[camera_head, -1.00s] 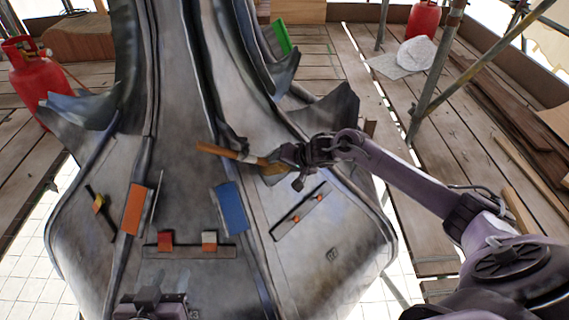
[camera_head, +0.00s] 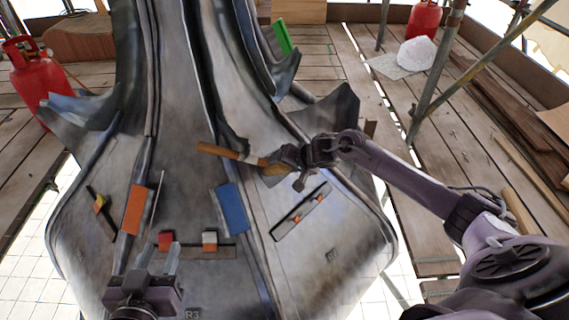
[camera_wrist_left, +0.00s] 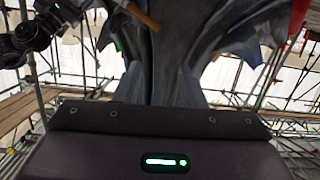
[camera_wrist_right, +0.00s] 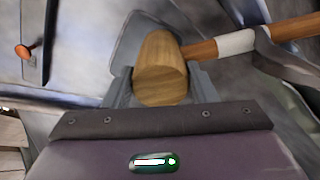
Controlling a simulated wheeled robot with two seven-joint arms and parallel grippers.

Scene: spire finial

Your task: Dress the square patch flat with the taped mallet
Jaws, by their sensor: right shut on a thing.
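The mallet has a wooden head (camera_wrist_right: 162,70) and an orange-brown handle (camera_head: 218,150) with a band of white tape (camera_wrist_right: 236,42). My right gripper (camera_head: 292,158) is shut on the mallet head, and the handle points left over the grey metal spire. In the right wrist view, a grey rounded-corner plate (camera_wrist_right: 128,48) shows behind the head; it may be the square patch, but I cannot tell for sure. Whether the mallet touches the metal is unclear. My left gripper (camera_head: 158,257) is open and empty, low over the spire's front, near the red block (camera_head: 165,240).
An orange block (camera_head: 134,210), a blue block (camera_head: 232,208), a red-and-white block (camera_head: 209,241) and a dark strip with orange-red bits (camera_head: 300,212) lie on the metal. A red gas cylinder (camera_head: 32,75) stands left. Scaffold poles (camera_head: 437,75) stand right. Plank floor lies around.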

